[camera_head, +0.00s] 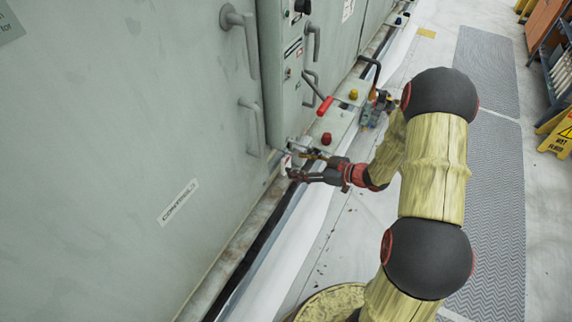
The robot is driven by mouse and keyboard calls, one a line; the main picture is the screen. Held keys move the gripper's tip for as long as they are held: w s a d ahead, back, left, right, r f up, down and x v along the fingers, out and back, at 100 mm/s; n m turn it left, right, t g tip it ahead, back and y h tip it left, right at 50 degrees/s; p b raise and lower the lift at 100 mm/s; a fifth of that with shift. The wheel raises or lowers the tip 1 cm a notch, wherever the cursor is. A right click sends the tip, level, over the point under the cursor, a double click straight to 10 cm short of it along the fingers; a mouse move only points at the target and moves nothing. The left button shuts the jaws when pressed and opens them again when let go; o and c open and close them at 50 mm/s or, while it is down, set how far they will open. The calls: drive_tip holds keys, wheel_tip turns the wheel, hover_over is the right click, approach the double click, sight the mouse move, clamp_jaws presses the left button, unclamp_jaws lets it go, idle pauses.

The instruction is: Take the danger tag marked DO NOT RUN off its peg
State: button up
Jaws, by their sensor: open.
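A small white and red piece (285,166), which looks like the danger tag, hangs at the lower edge of the grey cabinet. It is too small to read, and its peg cannot be made out. My gripper (297,165) is open, with its fingertips pointing left right beside the tag. I cannot tell whether the fingers touch it or stand around it. My arm reaches in from the right.
The grey cabinet (120,110) with door handles (250,125) fills the left. A ledge near my gripper carries a red knob (326,139), a yellow knob (353,95) and a red-gripped lever (325,106). A grey mat (497,200) and yellow wet-floor sign (560,135) are at right.

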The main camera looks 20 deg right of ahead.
sight(288, 163)
drive_tip(key=b+x, duration=0.2)
drive_tip(key=x, duration=0.2)
drive_tip(key=shift+a+f, duration=0.25)
drive_tip(key=shift+a, duration=0.05)
drive_tip(key=shift+w+a+f, duration=0.1)
drive_tip(key=shift+w+a, duration=0.25)
drive_tip(key=shift+w, duration=0.1)
drive_tip(key=c, duration=0.3)
drive_tip(key=c, duration=0.7)
drive_tip(key=shift+c, duration=0.6)
